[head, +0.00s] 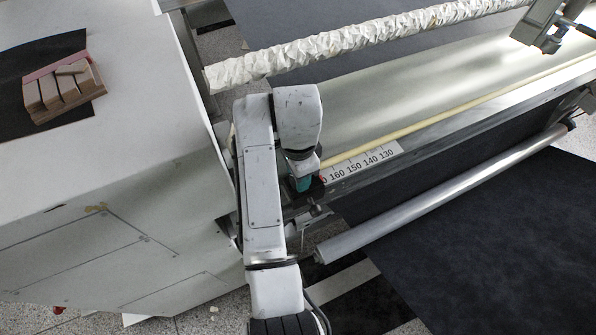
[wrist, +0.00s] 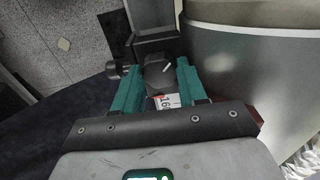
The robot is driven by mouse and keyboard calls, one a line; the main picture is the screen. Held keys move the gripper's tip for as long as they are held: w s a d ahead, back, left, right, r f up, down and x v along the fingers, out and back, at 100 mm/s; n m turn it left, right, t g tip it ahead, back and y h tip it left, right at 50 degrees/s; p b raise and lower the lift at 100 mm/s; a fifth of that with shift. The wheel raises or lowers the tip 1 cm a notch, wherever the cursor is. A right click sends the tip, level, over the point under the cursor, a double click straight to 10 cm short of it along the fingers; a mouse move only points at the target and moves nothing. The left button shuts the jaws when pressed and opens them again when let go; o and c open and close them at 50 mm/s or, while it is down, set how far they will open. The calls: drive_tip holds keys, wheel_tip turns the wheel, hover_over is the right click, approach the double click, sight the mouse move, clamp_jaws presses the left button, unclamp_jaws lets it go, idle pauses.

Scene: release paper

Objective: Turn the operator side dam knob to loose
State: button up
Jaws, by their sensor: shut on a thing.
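The side dam knob (wrist: 158,74) is a dark knob with a white pointer line, seen in the wrist view. The line slants up to the right. My gripper (wrist: 160,78) has its two teal fingers on either side of the knob and is shut on it. In the head view my gripper (head: 304,184) is at the left end of the machine's rail, beside the number scale (head: 362,160). There the knob is hidden behind my gripper and arm. A piece of the scale (wrist: 164,101) shows just below the knob in the wrist view.
A white crumpled roll (head: 350,42) runs across the back. A metal roller (head: 440,195) lies in front of the rail. A white machine housing (head: 110,190) stands at left, with wooden blocks (head: 62,90) on it. A large curved metal surface (wrist: 250,75) is close on the right in the wrist view.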

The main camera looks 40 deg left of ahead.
drive_tip(key=shift+a+r, duration=0.1)
idle(0.3)
drive_tip(key=o, duration=1.1)
drive_tip(key=shift+c, duration=0.2)
wheel_tip(320, 180, up, 11)
drive_tip(key=shift+f, duration=0.2)
